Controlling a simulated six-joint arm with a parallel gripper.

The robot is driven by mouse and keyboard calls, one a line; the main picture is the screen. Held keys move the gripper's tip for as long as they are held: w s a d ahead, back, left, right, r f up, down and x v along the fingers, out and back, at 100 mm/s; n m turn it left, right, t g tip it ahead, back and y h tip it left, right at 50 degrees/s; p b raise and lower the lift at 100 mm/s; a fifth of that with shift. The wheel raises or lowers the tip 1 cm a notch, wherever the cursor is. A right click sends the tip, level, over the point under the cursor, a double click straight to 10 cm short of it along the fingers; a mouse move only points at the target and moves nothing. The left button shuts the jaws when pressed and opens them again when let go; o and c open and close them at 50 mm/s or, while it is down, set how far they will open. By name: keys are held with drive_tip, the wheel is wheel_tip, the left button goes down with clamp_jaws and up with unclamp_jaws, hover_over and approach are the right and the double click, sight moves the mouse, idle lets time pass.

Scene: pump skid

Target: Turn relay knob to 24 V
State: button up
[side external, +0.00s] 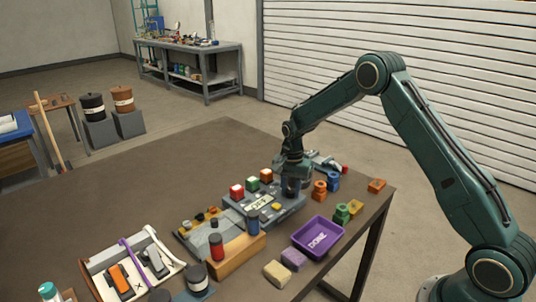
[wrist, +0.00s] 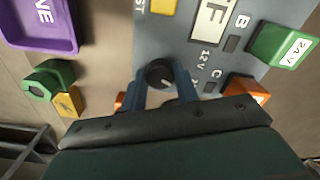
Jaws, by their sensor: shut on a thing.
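The relay knob (wrist: 160,72) is a dark round knob on the grey relay panel (wrist: 150,38). In the wrist view my gripper (wrist: 163,90) has its two blue fingers on either side of the knob and is shut on it. A pale mark shows on the knob, but I cannot tell surely which setting it points at. A "12V" label is printed to the right of the knob. A green block (wrist: 285,46) marked "24 V" sits at the panel's right. In the side view my gripper (side external: 290,190) points down over the panel (side external: 262,209) and hides the knob.
A purple DONE tray (side external: 318,238) stands in front of the panel. Green (side external: 342,213), yellow (side external: 355,206), orange and blue pieces lie to the right. A white tray (side external: 95,271) and a wooden block with cylinders (side external: 237,255) are at the left. The table's back left is clear.

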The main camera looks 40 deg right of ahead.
sight(291, 190)
drive_tip(key=shift+m, duration=0.6)
drive_tip(key=o, duration=1)
drive_tip(key=shift+c, duration=0.2)
drive_tip(key=shift+r, duration=0.1)
wheel_tip(291, 190, up, 14)
idle(0.3)
